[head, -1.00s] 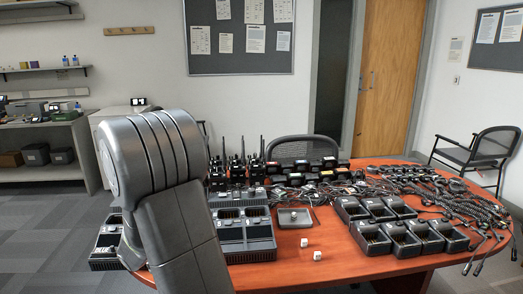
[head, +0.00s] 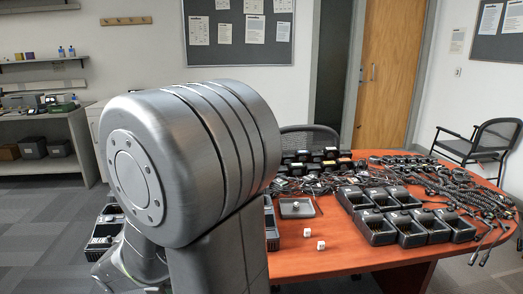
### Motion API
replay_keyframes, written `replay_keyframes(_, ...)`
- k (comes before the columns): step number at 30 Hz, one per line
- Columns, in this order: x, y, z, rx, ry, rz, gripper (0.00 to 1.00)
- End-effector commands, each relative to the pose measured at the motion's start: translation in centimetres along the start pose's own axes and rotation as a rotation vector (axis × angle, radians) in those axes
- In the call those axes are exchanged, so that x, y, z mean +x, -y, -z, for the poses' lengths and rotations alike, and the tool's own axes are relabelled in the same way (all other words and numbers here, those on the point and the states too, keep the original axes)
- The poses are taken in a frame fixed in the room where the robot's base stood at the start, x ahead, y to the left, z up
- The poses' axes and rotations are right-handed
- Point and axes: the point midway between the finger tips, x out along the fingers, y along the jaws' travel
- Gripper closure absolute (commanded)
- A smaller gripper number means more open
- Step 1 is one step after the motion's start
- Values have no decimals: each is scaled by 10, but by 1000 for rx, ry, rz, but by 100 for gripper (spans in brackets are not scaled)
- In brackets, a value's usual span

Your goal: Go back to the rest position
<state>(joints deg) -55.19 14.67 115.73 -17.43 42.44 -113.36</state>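My arm fills the left centre of the head view, with a large grey joint close to the camera. My gripper is not visible in this view, so its state does not show. The joint and link hide the left part of the wooden table (head: 340,258) and whatever stands there.
Black chargers (head: 412,222) sit in two rows on the table's right half. Coiled cables (head: 455,190) lie behind them. A small grey tray (head: 297,208) and two white cubes (head: 314,239) are near the middle. A black chair (head: 480,145) stands at right. Grey carpet (head: 45,225) is open at left.

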Motion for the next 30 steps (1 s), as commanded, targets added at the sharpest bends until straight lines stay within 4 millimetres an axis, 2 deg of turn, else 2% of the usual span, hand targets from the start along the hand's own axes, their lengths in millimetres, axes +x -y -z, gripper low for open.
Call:
replay_keyframes(1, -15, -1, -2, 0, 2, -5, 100)
replay_keyframes(11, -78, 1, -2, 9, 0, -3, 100)
replay_keyframes(12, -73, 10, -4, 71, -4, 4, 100)
replay_keyframes(24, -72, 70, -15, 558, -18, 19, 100)
replay_keyframes(30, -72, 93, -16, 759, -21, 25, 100)
